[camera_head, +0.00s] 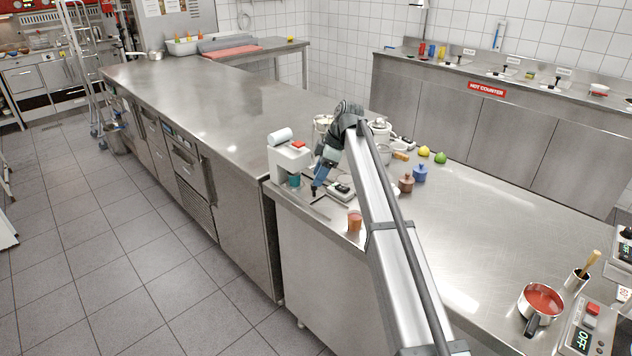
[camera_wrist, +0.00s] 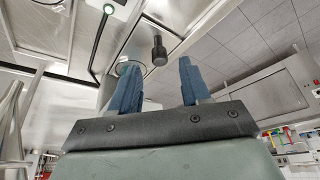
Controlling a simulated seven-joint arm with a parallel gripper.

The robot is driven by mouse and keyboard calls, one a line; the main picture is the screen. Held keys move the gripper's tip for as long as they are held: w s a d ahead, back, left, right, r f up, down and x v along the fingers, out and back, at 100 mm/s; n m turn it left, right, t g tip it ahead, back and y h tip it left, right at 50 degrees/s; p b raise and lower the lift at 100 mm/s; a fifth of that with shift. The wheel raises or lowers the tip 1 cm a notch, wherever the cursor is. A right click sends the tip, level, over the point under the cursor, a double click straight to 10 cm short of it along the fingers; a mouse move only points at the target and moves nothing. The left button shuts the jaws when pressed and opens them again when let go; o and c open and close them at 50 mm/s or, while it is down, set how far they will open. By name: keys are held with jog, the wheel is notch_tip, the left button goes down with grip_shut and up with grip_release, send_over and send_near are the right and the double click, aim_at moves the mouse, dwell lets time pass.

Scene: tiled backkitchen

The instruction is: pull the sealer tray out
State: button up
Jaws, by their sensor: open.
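The sealer (camera_head: 289,160) is a white machine with a film roll and a red button on top, standing at the counter's left edge. My gripper (camera_head: 316,184) is just right of the sealer, pointing down. In the wrist view my gripper (camera_wrist: 157,75) is open, its two blue fingers apart. A black knob-like handle (camera_wrist: 159,50) shows between and slightly beyond the fingertips, with a gap on both sides. I cannot tell how the handle joins the sealer tray, which is not clearly visible.
An orange-brown cup (camera_head: 354,221) stands near the counter edge. Brown and blue jars (camera_head: 420,173), a yellow and a green fruit lie further right. The aisle floor (camera_head: 130,260) is clear.

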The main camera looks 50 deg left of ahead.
jog(key=shift+x, duration=1.6)
grip_shut()
